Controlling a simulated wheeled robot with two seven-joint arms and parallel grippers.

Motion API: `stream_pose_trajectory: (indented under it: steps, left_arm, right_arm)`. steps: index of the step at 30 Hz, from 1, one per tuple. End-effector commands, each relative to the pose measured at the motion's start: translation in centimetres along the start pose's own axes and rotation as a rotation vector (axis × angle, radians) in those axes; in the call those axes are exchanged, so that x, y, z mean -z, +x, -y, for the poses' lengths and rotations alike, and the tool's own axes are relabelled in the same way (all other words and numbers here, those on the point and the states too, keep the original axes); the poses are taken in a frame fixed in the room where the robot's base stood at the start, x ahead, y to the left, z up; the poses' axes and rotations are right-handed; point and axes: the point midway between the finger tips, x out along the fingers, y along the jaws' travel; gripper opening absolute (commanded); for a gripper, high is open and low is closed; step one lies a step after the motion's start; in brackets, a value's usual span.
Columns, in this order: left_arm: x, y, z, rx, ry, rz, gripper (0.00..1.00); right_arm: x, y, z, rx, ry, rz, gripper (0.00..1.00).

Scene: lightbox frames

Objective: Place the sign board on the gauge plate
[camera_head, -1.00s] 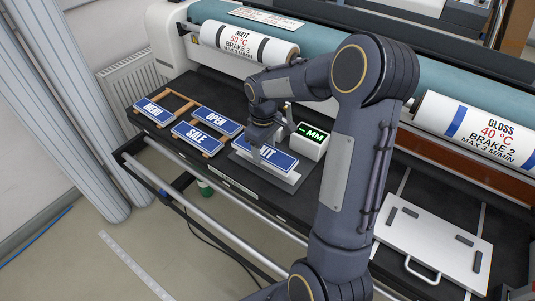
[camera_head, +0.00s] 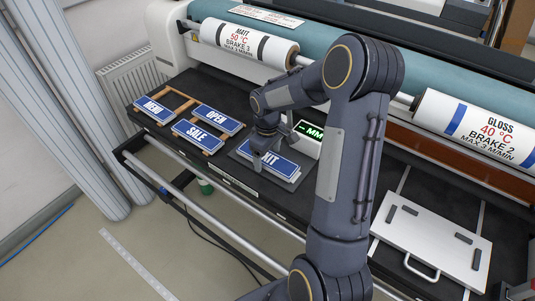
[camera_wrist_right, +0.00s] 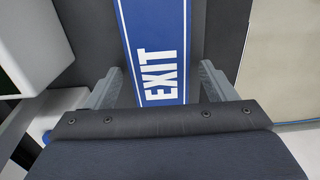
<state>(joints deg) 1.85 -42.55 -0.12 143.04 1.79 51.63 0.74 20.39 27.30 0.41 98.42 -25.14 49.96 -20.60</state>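The blue EXIT sign board (camera_head: 283,168) lies on the grey gauge plate (camera_head: 296,180), beside the white gauge box with a green "MM" display (camera_head: 311,133). Little of the plate shows past the sign. My right gripper (camera_head: 264,157) is above the sign and hides part of its lettering. In the right wrist view the EXIT sign (camera_wrist_right: 157,50) runs between the two fingers, with a gap on each side, so the gripper looks open. My left gripper is not in view.
A white board with a handle (camera_head: 432,240) lies at right. Labelled MATT (camera_head: 245,42) and GLOSS (camera_head: 478,128) rolls stand behind.

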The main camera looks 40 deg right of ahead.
Motion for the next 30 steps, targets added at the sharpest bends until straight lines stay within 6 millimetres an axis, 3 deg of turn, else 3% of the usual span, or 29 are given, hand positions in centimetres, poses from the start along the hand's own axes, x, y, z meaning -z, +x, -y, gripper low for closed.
stream_pose_trajectory:
  steps: [11,24,30]
  left_arm:
    - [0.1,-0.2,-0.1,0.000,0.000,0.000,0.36]
    - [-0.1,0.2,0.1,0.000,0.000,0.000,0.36]
    - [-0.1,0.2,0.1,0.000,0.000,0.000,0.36]
  right_arm:
    - [0.1,-0.8,0.0,-0.002,0.000,-0.002,0.78]
    - [0.1,-9.5,0.0,-0.003,0.000,-0.005,0.78]
    - [0.1,-11.9,0.0,-0.001,0.000,-0.002,0.78]
